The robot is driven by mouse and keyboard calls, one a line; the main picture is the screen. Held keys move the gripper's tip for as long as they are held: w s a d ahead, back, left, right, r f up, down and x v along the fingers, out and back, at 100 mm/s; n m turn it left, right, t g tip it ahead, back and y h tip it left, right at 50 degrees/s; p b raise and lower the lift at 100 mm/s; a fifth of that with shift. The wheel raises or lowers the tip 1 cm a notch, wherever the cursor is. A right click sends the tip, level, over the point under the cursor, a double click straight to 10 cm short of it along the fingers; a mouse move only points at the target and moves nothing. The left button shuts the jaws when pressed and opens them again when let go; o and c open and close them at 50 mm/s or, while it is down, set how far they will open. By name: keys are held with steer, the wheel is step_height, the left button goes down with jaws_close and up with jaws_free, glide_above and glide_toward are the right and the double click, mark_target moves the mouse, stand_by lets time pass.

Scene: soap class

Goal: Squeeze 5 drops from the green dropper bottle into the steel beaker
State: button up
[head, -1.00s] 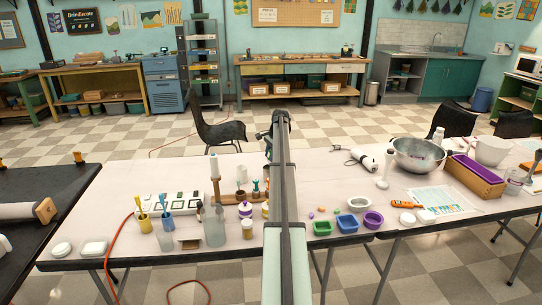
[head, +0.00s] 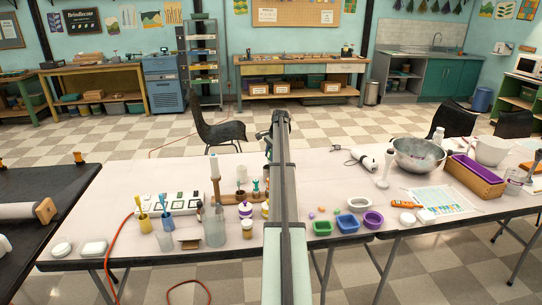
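A small green-topped bottle (head: 256,187), which looks like the green dropper bottle, stands at the wooden rack (head: 229,199) left of my arm. I cannot pick out the steel beaker for certain. A tall greyish, see-through vessel (head: 214,228) stands in front of the rack, and a large steel bowl (head: 418,157) is at the right. My arm runs up the middle of the view and hides a strip of the table. A dark part of its end (head: 267,141) shows beyond the table's back edge. The fingers cannot be made out, nor whether they hold anything.
Right of my arm are green (head: 322,228), blue (head: 347,224) and purple (head: 373,219) moulds.

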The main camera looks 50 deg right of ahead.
steer(key=shift+r, duration=0.1)
steer(key=shift+w+v, duration=0.15)
steer(key=shift+v, duration=0.55)
steer(key=shift+w+v, duration=0.2)
steer(key=shift+v, duration=0.45)
steer(key=shift+r, duration=0.1)
